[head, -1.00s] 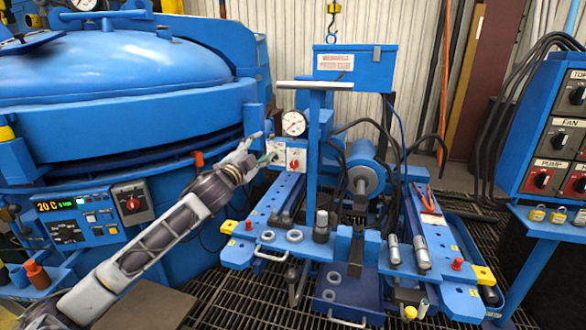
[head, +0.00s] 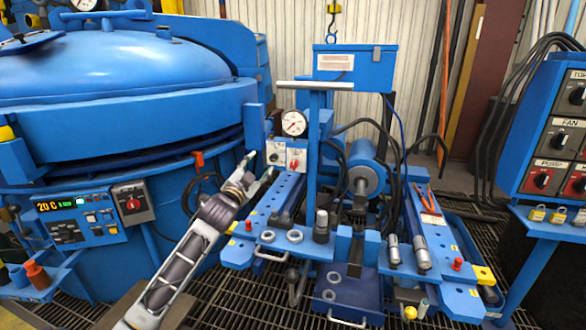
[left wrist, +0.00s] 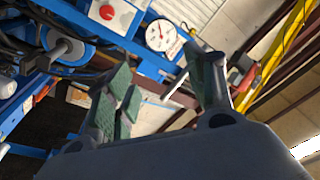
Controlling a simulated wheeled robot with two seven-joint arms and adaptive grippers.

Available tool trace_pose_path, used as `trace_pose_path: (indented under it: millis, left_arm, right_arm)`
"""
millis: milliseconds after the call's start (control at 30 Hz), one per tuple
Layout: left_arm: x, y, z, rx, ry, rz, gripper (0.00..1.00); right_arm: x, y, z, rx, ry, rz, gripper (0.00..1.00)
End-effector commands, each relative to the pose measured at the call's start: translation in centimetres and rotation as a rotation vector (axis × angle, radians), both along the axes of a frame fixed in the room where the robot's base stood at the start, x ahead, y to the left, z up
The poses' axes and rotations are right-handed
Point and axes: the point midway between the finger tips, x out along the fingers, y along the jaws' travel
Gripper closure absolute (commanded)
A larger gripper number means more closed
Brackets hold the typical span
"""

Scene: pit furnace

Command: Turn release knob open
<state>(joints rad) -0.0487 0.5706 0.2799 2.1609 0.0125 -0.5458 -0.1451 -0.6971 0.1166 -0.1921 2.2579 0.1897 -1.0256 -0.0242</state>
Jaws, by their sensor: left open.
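Two small control plates sit below the round white gauge (head: 294,123) on the blue press. The left plate has a dark knob (head: 273,157); the right plate has a red knob (head: 295,164). Their labels are too small to read, so I cannot tell which is the release knob. My left gripper (head: 259,168) is open and empty, just left of and below the plates, apart from the knobs as far as I can see. In the left wrist view its green-padded fingers (left wrist: 160,88) are spread; a red knob (left wrist: 107,12) and the gauge (left wrist: 160,35) show beyond them. My right gripper is out of view.
The large blue furnace vessel (head: 110,75) stands left, with a 20 C display panel (head: 75,218). A blue upright post (head: 313,150) rises right of the plates. Black hoses (head: 385,130) hang behind. A control cabinet (head: 555,130) stands at the right.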

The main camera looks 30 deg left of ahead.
Motion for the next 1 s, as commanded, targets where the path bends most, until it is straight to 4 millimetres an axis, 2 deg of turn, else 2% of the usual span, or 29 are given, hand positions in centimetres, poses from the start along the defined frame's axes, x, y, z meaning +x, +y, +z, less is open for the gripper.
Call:
trace_pose_path:
  millis: [700,1000]
  left_arm:
    - [-0.4,-2.9,-8.0,-0.387,0.000,0.019,0.46]
    - [-0.5,-4.1,-9.8,-0.484,0.000,0.023,0.46]
  right_arm:
    - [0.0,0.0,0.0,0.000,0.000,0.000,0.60]
    - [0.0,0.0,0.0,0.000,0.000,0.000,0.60]
